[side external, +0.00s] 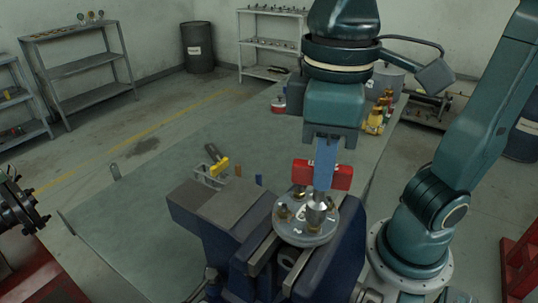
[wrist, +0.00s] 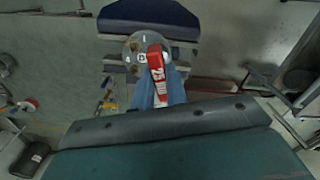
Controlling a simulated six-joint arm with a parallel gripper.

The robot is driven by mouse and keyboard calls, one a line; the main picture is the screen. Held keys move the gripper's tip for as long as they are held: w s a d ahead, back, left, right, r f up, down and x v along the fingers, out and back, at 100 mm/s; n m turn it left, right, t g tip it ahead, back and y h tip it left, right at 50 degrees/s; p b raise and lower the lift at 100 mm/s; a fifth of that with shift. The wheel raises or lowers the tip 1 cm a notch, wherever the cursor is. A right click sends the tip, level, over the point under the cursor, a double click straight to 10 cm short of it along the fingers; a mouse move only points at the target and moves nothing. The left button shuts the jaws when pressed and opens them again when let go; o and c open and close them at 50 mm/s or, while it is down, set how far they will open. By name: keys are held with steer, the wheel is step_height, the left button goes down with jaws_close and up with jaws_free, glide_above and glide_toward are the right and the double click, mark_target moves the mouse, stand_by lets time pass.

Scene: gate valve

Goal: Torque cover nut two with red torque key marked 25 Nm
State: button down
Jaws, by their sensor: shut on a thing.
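My gripper (side external: 325,182) is shut on the red torque key (side external: 342,177) and holds it over the valve cover. In the wrist view my gripper's blue fingers (wrist: 160,92) lie on both sides of the red key (wrist: 156,68), whose white "25" marking shows. The key's metal socket (side external: 316,212) points down at the right part of the round grey cover (side external: 298,236). I cannot tell whether it is seated on a nut, or on which one. Brass-coloured nuts (side external: 283,213) show on the cover's left. The cover (wrist: 134,48) also shows in the wrist view, partly hidden by the key.
A dark blue vise (side external: 222,222) surrounds the valve on the green bench (side external: 130,215). A yellow-handled tool (side external: 219,166) sits in a small holder behind it. The bench's left side is mostly clear.

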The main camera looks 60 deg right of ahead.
steer(key=shift+f, duration=1.1)
stand_by(1.6)
steer(key=shift+m, duration=2)
steer(key=shift+m, duration=2)
steer(key=shift+m, duration=0.6)
steer(key=shift+m, duration=1.7)
